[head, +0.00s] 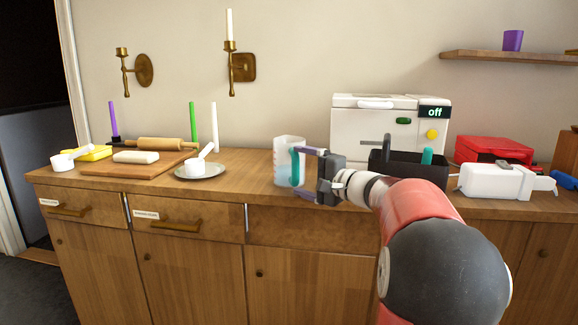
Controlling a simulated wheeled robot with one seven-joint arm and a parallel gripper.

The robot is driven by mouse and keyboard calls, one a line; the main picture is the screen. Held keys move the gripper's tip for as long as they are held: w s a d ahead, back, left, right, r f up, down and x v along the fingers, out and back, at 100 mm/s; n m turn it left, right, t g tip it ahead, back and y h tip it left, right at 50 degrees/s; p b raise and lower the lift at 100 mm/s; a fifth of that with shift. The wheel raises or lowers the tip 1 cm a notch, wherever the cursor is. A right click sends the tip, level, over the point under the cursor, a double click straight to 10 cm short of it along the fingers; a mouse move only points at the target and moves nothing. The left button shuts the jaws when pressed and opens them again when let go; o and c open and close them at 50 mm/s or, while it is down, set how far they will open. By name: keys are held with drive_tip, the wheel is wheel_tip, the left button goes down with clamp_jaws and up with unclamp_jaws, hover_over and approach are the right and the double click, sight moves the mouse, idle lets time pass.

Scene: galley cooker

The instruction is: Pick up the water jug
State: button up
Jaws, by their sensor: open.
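The water jug (286,149) is a clear, upright container with a teal handle (295,167) and some bluish water low inside. It stands near the front edge of the wooden counter, left of my gripper. My gripper (306,172) reaches in from the right with its fingers pointing left at the handle. The fingers are apart, one above the other in the picture, at about the handle's height. I cannot tell whether the handle lies between the fingertips or whether they touch it.
A metal plate (213,174) with a white measuring cup stands left of the jug. A white cooker (372,125) reading "off" and a dark caddy (380,167) stand to the right. Further left are a cutting board (100,168) and rolling pin (160,144). The counter just left of the jug is clear.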

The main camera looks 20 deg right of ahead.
drive_tip(key=shift+x, duration=0.75)
drive_tip(key=c, duration=1)
drive_tip(key=shift+o, duration=0.2)
drive_tip(key=shift+r, duration=0.1)
wheel_tip(320, 180, up, 20)
drive_tip(key=p, duration=0.3)
